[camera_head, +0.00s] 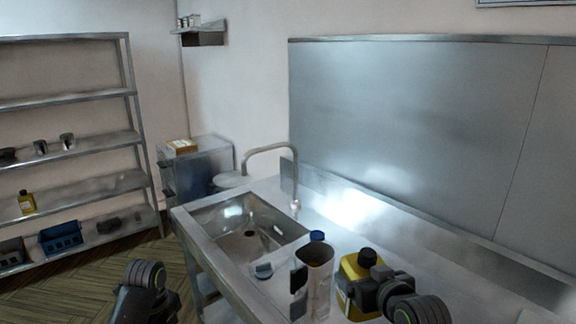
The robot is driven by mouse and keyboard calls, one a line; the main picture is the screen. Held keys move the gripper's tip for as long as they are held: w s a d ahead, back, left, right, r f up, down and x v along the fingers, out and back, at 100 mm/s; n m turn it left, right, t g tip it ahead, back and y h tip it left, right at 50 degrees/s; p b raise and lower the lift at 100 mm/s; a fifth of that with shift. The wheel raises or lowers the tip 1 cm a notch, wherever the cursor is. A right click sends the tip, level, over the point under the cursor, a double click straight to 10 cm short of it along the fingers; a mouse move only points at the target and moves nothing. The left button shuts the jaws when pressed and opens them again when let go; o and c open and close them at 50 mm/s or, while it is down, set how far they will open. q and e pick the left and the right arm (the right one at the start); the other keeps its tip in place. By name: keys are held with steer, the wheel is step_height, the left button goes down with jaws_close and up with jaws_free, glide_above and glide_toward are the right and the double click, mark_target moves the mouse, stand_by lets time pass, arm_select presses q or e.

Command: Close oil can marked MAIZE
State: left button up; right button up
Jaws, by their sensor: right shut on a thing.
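A yellow oil can (348,272) with a black cap at its top (368,257) stands on the steel counter at the lower right. No marking on it can be read from here. My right gripper (368,292) is at the can's right side and shut on it; its arm hides part of the can. Whether the cap is fully seated cannot be told. My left gripper (146,274) is at the lower left, in front of the counter and away from the can; its fingers are not clear.
A tall metal container with a black handle (316,279) stands just left of the can, with a blue cap (317,236) behind it. A faucet (293,180) rises behind. Shelves (75,102) stand far left.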

arm_select(q)
step_height(320, 180, down, 3)
steer(key=shift+r+b, duration=0.1)
steer(key=shift+b, duration=0.95)
arm_select(e)
steer(key=s+d+r+m+h, duration=0.2)
steer(key=s+r, duration=0.4)
steer(key=s, duration=0.1)
steer(key=shift+s+d+r+h, duration=0.2)
steer(key=shift+s+d+h, duration=0.1)
steer(key=shift+h, duration=0.1)
steer(key=s+a+f+n+g+y, duration=0.3)
steer(key=a+f+n+g+y, duration=0.3)
steer(key=f, duration=0.4)
steer(key=s+a+f+n+g+y, duration=0.4)
steer(key=a+f+n+g+y, duration=0.2)
steer(key=f+n, duration=0.4)
steer(key=shift+a+n+y, duration=0.4)
steer(key=shift+a+y, duration=0.4)
steer(key=shift+a, duration=0.6)
arm_select(q)
steer(key=shift+s, duration=0.1)
